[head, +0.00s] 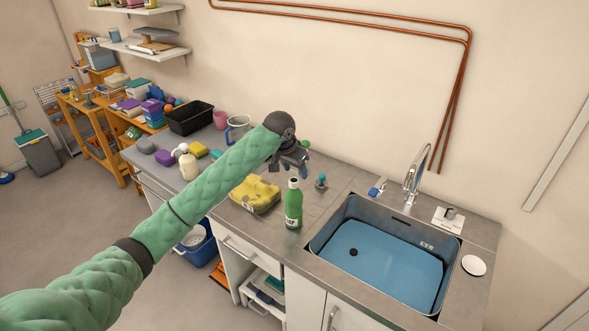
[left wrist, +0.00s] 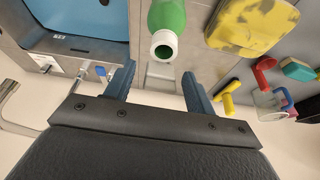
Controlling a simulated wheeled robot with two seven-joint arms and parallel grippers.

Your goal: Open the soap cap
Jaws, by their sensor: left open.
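The green soap bottle (head: 293,208) stands upright on the counter, left of the sink, with a pale label and a white top (head: 293,183). The left wrist view shows the bottle (left wrist: 167,14) from above; its white top (left wrist: 165,40) is a ring with a dark round centre. I cannot tell whether that centre is a hole or part of a cap. My left gripper (head: 291,160) is above and behind the bottle, apart from it. It is open and empty, its fingers (left wrist: 158,70) pointing towards the bottle's top. My right gripper is not in view.
The sink (head: 380,252) with blue inside and a tap (head: 415,170) lies right of the bottle. A yellow sponge-like block (head: 255,194) lies close on its left. A small teal-topped item (head: 321,182) stands behind it. Bare counter lies in front of the sink's left edge.

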